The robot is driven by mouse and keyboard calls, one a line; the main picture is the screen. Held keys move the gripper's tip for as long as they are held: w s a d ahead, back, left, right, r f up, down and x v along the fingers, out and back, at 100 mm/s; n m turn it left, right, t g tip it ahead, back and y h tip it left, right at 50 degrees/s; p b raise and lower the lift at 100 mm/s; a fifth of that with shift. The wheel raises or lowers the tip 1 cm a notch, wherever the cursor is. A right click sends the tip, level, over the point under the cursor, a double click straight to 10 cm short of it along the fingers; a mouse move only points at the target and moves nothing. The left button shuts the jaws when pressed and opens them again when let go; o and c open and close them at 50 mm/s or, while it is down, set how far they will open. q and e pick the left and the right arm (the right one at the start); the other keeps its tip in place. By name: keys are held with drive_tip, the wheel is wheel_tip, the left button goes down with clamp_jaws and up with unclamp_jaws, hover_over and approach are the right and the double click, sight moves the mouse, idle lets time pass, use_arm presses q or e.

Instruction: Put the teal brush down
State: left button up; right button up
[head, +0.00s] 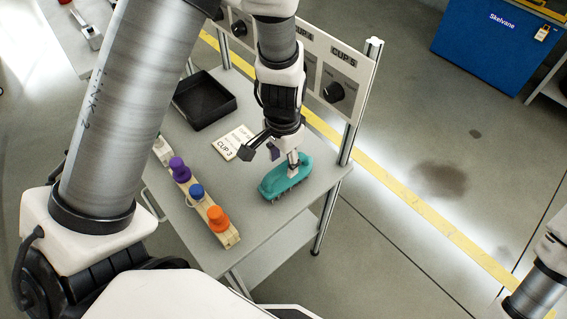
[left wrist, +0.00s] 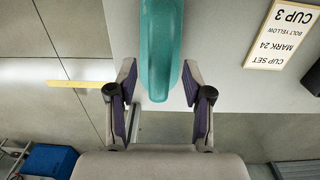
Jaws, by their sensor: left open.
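The teal brush (head: 284,180) is on the grey table top near its right front edge, bristles down. In the left wrist view the brush (left wrist: 161,45) reaches from the top edge down between the two fingers. My left gripper (head: 271,160) is open over the brush, one finger on each side. In the left wrist view the gripper (left wrist: 159,72) shows a gap between each finger and the brush. My right gripper is out of view.
A wooden rack (head: 230,238) with purple, blue and orange knobs stands left of the brush. A CUP 3 card (head: 233,143) and a black tray (head: 233,101) lie farther back. A panel with dials (head: 345,72) borders the table's far side.

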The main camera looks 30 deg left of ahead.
use_arm(q)
wheel_tip(320, 180, up, 9)
drive_tip(key=p, duration=0.1)
drive_tip(key=shift+s, duration=0.1)
idle(0.4)
